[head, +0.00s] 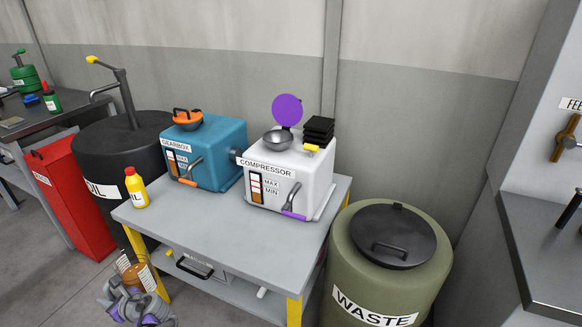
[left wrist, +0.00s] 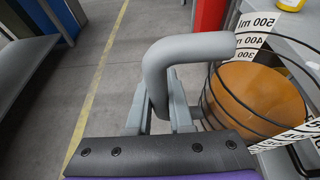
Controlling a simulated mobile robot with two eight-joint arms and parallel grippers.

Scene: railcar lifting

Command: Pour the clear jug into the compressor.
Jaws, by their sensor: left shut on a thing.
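The clear jug (head: 140,275) holds orange-brown liquid and shows low at the table's front left corner. In the left wrist view the jug (left wrist: 262,100) has black rings and white ml labels. My left gripper (head: 128,302) is shut on its grey handle (left wrist: 160,80). The white compressor (head: 290,175) stands on the table. Its round purple lid (head: 287,110) is raised behind a grey funnel-like opening (head: 278,139). Its MAX/MIN gauge (head: 256,188) is on the front, beside a purple-handled lever (head: 293,214). My right gripper is not in view.
The blue gearbox (head: 208,155) and a yellow oil bottle (head: 136,188) stand on the grey table (head: 215,225). A black oil drum (head: 110,150) is behind left. A green waste drum (head: 385,295) is at right. The table's front middle is clear.

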